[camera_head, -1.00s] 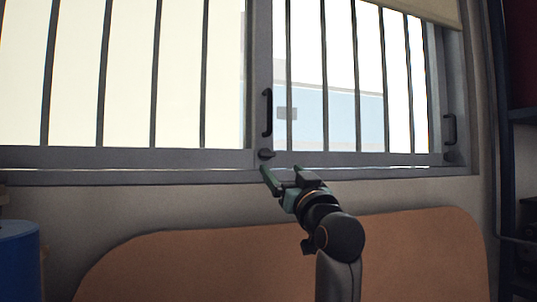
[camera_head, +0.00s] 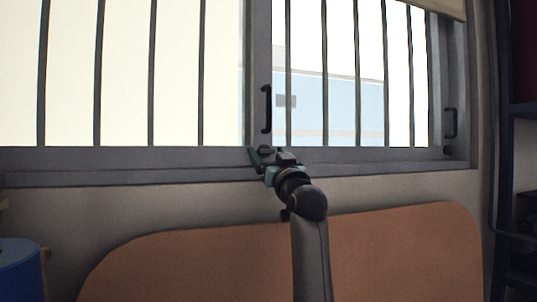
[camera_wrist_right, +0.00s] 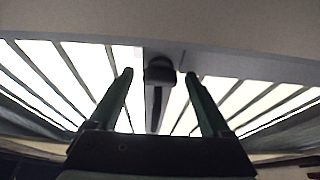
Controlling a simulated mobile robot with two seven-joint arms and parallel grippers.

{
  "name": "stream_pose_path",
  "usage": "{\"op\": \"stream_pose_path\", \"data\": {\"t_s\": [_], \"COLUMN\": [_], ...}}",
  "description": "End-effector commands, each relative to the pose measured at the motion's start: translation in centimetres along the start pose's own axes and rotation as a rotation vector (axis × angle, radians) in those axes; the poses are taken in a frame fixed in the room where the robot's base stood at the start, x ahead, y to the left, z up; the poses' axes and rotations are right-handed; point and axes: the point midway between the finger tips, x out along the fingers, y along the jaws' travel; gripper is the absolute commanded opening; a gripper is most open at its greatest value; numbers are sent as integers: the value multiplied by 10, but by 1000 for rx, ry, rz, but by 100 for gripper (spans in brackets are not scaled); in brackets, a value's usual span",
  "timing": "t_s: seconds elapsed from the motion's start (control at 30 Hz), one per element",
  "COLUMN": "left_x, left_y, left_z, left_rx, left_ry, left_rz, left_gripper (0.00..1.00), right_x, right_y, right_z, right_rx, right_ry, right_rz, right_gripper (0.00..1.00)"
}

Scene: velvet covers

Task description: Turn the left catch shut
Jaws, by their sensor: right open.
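The left catch (camera_head: 266,150) is a small dark knob at the foot of the window's middle upright. It is partly hidden by my gripper in the head view. In the right wrist view the catch (camera_wrist_right: 160,72) lies between and beyond the two fingertips. My right gripper (camera_head: 264,154) is open, with its fingers at the catch, one on either side. I cannot tell whether they touch it. My left gripper is not in view.
A black handle (camera_head: 266,108) stands above the catch, and another handle (camera_head: 450,123) is on the right frame. Vertical bars cross the window. A brown rounded panel (camera_head: 400,250) is below, a blue cylinder (camera_head: 20,268) at lower left, and dark shelving at right.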

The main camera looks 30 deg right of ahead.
Motion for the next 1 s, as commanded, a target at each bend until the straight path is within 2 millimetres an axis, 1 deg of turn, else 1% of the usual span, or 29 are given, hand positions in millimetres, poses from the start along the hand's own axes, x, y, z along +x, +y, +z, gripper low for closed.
{"op": "stream_pose_path", "data": {"t_s": [0.03,0.07,0.73,1.0], "left_x": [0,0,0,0], "left_y": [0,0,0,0], "left_z": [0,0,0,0], "left_rx": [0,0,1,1], "left_ry": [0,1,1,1], "left_rz": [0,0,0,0], "left_gripper": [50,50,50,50], "right_x": [0,0,0,0], "right_y": [0,0,0,0], "right_z": [0,0,0,0], "right_rx": [0,0,0,-20], "right_ry": [0,0,0,-1], "right_rz": [0,0,0,-7], "right_gripper": [79,76,0,0]}}
